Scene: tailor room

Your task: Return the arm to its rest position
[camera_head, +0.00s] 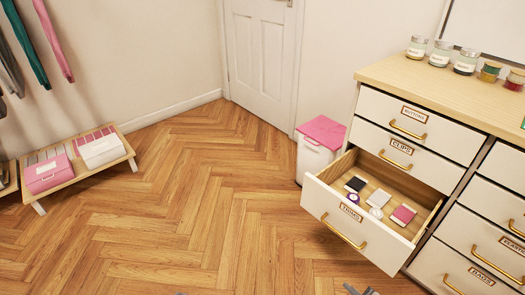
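My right gripper (361,291) shows only as small grey tips at the bottom edge, below the open drawer (345,226). It is apart from the drawer, and too little shows to tell whether it is open or shut. A tiny grey bit at the bottom edge, left of centre, appears to be my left gripper (180,293); its state cannot be told. Most of both arms is out of view. No object is visible at either gripper.
The pulled-out drawer of the white dresser (414,133) juts into the room, holding several small items. Jars stand on the dresser's wooden top (400,72). A pink-lidded bin (315,150) stands behind the drawer. A low shelf (75,177) with boxes stands left. The middle floor (190,200) is clear.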

